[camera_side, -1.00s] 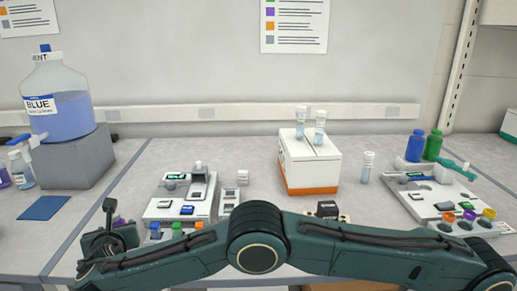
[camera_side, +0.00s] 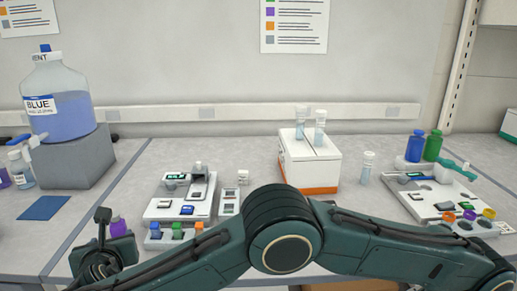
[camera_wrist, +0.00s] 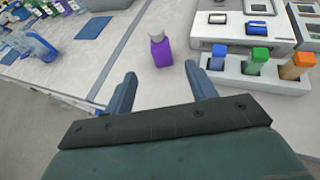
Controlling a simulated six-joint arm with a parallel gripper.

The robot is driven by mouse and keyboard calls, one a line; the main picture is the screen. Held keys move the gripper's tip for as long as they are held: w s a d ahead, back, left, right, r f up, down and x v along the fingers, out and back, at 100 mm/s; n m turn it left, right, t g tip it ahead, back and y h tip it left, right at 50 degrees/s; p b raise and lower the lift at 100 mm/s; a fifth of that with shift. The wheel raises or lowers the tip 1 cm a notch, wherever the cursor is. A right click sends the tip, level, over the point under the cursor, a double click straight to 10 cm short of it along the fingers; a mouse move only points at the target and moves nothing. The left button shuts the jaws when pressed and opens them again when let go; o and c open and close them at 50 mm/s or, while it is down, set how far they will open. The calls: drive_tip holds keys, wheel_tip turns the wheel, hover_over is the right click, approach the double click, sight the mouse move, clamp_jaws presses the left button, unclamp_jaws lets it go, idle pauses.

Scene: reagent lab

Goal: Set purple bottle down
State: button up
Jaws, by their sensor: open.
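The purple bottle (camera_wrist: 161,50) stands upright on the bench in the wrist view, with a pale cap. It is just beyond my fingertips and in line with the gap between them. In the side view the purple bottle (camera_side: 118,227) shows partly behind my gripper at the lower left. My gripper (camera_wrist: 160,82) is open and empty, its two fingers spread apart and clear of the bottle.
A white rack (camera_wrist: 255,73) with blue, green and orange-topped items stands right of the bottle. A device (camera_side: 180,200) sits behind it. A blue mat (camera_side: 44,207) lies to the left. The bench around the bottle is clear on its left.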

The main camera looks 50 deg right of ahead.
idle(0.3)
drive_tip(key=s+d+r+m+g+y, duration=0.1)
drive_tip(key=s+d+r+m+g, duration=0.1)
drive_tip(key=d+r+m, duration=0.65)
drive_tip(key=s+d+r+m+g+y, duration=0.15)
drive_tip(key=d+r+m, duration=0.35)
drive_tip(key=d, duration=0.6)
drive_tip(key=s+d+r+m+g, duration=0.2)
drive_tip(key=s+d+r+m, duration=0.4)
drive_tip(key=s+d, duration=0.45)
drive_tip(key=s+d+f+m+y, duration=0.1)
drive_tip(key=s+m, duration=0.5)
drive_tip(key=s, duration=0.7)
drive_tip(key=s+d+f+m+g+y, duration=0.1)
drive_tip(key=s+d+f+m, duration=0.3)
drive_tip(key=s, duration=0.9)
drive_tip(key=shift+f+m, duration=0.2)
drive_tip(key=shift+m, duration=0.85)
